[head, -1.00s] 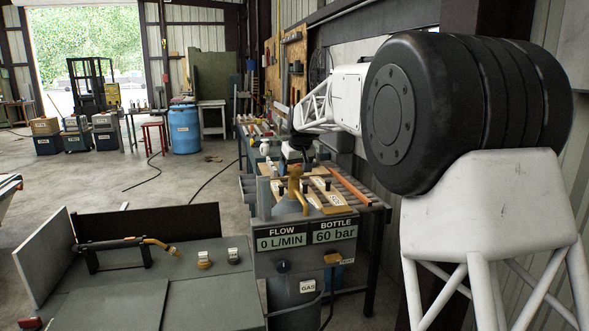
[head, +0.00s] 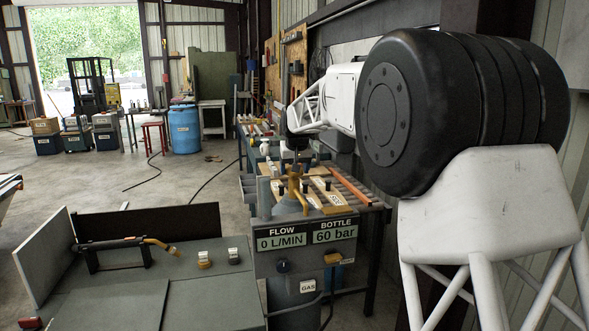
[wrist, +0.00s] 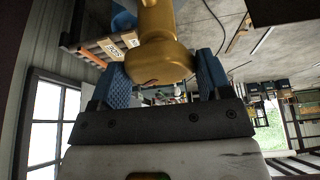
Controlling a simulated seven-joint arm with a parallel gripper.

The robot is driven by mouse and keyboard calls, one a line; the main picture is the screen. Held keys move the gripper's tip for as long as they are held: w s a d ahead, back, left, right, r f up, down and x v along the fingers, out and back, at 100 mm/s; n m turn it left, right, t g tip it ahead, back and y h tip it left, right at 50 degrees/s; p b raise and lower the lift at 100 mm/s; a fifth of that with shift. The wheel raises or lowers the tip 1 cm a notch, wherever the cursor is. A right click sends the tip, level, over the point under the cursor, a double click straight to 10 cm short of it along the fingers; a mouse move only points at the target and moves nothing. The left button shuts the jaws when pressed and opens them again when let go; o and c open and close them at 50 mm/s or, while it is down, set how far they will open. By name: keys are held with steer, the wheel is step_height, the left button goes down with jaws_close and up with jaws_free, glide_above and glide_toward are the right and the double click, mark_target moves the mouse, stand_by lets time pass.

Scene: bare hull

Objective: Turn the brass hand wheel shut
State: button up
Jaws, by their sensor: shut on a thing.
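The brass hand wheel (head: 294,184) stands on top of a grey cylinder at the front of the slatted bench. In the wrist view the brass part (wrist: 160,62) fills the gap between the two blue pads of my gripper (wrist: 163,72), which is shut on it. In the head view my gripper (head: 296,160) comes down on the wheel from above; its fingers are small and dark there. The display (head: 305,234) below the wheel reads FLOW 0 L/MIN and BOTTLE 60 bar.
Wooden pieces and an orange bar (head: 349,186) lie on the slatted bench beside the wheel. A grey bench (head: 205,290) with a torch on a stand (head: 115,255) is at the front left. A blue barrel (head: 184,130) stands farther back. The floor on the left is mostly clear.

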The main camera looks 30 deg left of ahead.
steer(key=m+h, duration=0.1)
steer(key=m, duration=0.2)
steer(key=m+t+h, duration=0.1)
steer(key=m, duration=0.3)
steer(key=shift+s+a+h, duration=0.1)
steer(key=shift+a+h, duration=0.05)
steer(key=shift+h, duration=0.15)
steer(key=m+h, duration=0.1)
steer(key=m, duration=0.2)
steer(key=m+h, duration=0.1)
steer(key=m, duration=0.2)
steer(key=shift+a, duration=0.15)
steer(key=m+g+h, duration=0.1)
steer(key=m, duration=0.2)
steer(key=m+h, duration=0.1)
steer(key=m, duration=0.2)
steer(key=shift+m+g, duration=0.3)
steer(key=shift+g, duration=0.1)
steer(key=m, duration=0.2)
steer(key=m+g, duration=0.1)
steer(key=m, duration=0.1)
steer(key=m+g, duration=0.1)
steer(key=shift+w+a+m+h, duration=0.1)
steer(key=shift+w+m+h, duration=0.15)
steer(key=shift+m+h, duration=0.15)
steer(key=o, duration=0.9)
steer(key=shift+v, duration=3.9)
